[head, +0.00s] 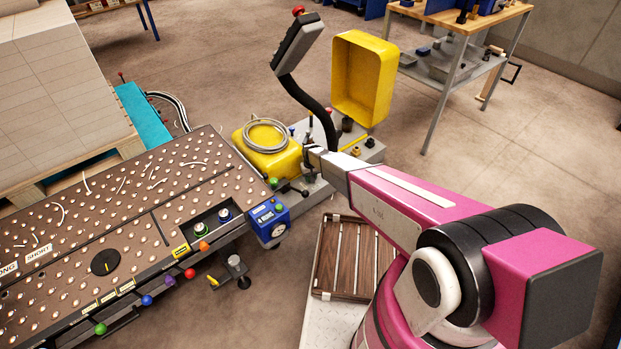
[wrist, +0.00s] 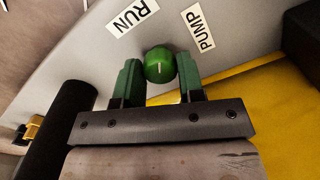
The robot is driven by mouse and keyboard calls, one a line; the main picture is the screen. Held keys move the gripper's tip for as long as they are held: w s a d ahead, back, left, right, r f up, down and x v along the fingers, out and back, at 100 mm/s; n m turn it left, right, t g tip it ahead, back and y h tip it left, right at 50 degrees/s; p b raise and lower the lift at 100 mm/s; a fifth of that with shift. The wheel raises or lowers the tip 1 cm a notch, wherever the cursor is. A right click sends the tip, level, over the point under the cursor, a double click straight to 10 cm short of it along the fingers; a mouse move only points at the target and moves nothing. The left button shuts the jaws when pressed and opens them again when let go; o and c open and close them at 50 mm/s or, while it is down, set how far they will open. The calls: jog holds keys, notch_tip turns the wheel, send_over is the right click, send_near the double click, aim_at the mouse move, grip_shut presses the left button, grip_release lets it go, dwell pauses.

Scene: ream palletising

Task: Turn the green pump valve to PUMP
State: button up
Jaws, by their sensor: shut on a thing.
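The green pump valve (wrist: 159,65) is a round knob on a grey panel (wrist: 235,50) in the wrist view. A short white line on it stands about upright in the picture, between the directions of the two labels. In the head view my gripper (head: 314,152) is at the grey machine beside the yellow box; I cannot make out the valve there.
An open yellow cover (head: 361,78) and a panel on a black gooseneck (head: 298,48) stand close behind my gripper. A yellow box with a coiled hose (head: 266,137) is at its left. The studded table (head: 130,215) fills the left. Open floor lies right.

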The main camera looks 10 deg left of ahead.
jog(key=m, duration=0.5)
jog(key=shift+m, duration=0.3)
jog(key=m, duration=0.5)
jog(key=shift+m, duration=0.4)
jog(key=o, duration=0.9)
notch_tip(320, 180, up, 11)
jog(key=shift+f, duration=0.1)
jog(key=shift+d, duration=0.1)
